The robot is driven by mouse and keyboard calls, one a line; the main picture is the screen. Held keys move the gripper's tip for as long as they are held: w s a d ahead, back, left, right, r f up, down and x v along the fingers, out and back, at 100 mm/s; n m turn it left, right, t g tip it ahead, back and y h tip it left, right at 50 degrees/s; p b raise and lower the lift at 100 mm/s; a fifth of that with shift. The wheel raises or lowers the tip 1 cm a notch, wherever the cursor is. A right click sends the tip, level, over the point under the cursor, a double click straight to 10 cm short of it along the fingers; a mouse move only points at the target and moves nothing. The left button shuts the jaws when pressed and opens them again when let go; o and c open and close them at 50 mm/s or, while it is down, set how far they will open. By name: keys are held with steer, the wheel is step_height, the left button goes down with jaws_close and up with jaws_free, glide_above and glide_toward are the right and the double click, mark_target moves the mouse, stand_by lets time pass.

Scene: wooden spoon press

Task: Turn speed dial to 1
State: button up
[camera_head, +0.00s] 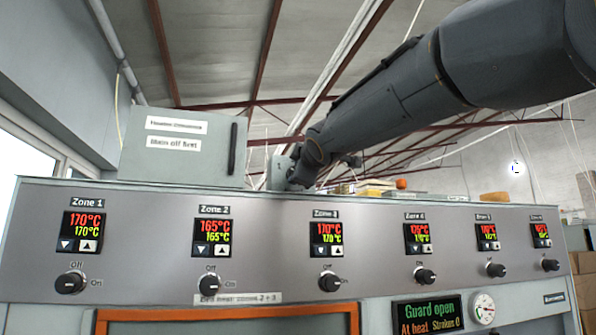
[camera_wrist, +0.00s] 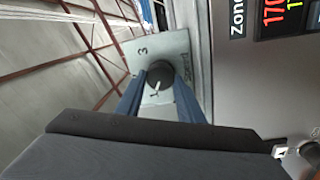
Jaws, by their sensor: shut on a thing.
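The speed dial is a dark round knob (camera_wrist: 160,75) on a pale grey plate (camera_wrist: 176,48), seen turned sideways in the wrist view. A "3" shows at the plate's upper left and a partly readable "Speed" label at its right edge. A white pointer on the knob is towards the picture's bottom; the number beside it is too small to read surely. My gripper (camera_wrist: 158,98) has its blue fingers on both sides of the knob and is shut on it. In the head view my gripper (camera_head: 300,180) covers the knob at the plate (camera_head: 280,170).
The sloping control panel (camera_head: 270,215) carries several zone displays with knobs below them. A grey box (camera_head: 180,145) with a handle stands left of my gripper. A "Guard open" screen (camera_head: 427,315) and a gauge (camera_head: 483,308) are at lower right.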

steer(key=o, duration=1.1)
steer(key=shift+a, duration=0.1)
steer(key=shift+c, duration=0.2)
steer(key=shift+s, duration=0.1)
steer(key=b+v, duration=0.2)
steer(key=v, duration=0.5)
steer(key=shift+s, duration=0.3)
